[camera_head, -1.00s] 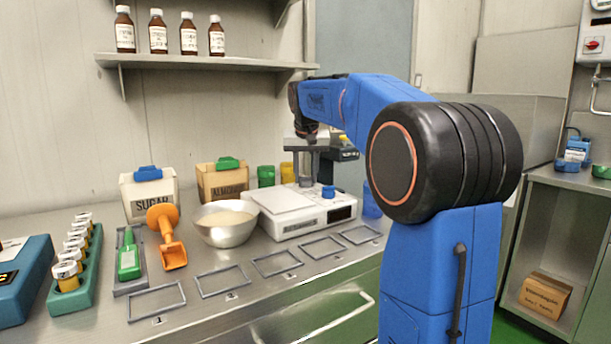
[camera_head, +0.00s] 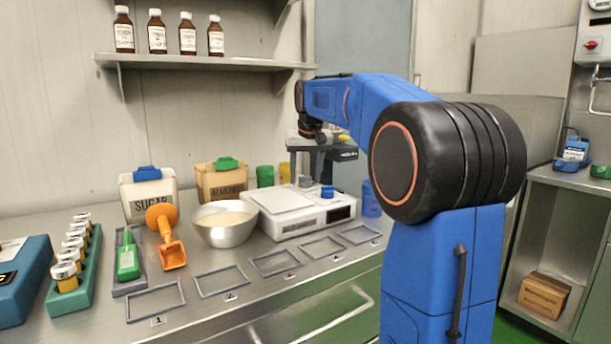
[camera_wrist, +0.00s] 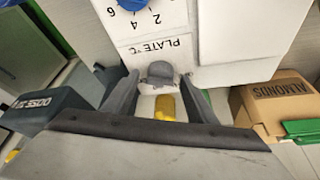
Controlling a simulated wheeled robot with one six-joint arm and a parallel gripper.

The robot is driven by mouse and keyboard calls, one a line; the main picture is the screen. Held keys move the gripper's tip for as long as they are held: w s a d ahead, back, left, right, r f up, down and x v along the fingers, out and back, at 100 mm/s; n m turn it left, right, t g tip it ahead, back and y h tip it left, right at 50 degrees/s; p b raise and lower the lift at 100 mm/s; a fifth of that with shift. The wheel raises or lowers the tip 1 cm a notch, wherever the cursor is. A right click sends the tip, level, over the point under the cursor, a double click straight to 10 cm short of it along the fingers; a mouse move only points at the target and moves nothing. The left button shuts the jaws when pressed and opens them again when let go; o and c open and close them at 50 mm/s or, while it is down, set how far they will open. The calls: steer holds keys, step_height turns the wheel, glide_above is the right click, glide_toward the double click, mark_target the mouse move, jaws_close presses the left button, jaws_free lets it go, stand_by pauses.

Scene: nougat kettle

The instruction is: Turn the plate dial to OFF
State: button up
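The white hot plate (camera_head: 313,223) stands on the counter with a blue dial (camera_head: 327,191) and a grey knob (camera_head: 306,181) on its right part. In the wrist view, which is upside down, the blue dial (camera_wrist: 115,4) is cut by the top edge beside the numbers 6, 4 and 2. The "PLATE °C" label (camera_wrist: 155,48) lies between it and the grey knob (camera_wrist: 160,72). My gripper (camera_head: 305,166) is above the grey knob; in the wrist view its fingers (camera_wrist: 160,80) are apart with the knob showing between them. The dial's pointer and OFF mark cannot be read.
A metal bowl (camera_head: 224,234) stands left of the hot plate. The almonds box (camera_head: 222,184), a green container (camera_head: 265,176) and a yellow container (camera_wrist: 165,107) stand behind. A blue container (camera_head: 371,205) is to the right. Empty marked frames (camera_head: 275,264) line the counter front.

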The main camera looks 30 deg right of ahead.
steer(key=v, duration=1.7)
steer(key=shift+r, duration=0.25)
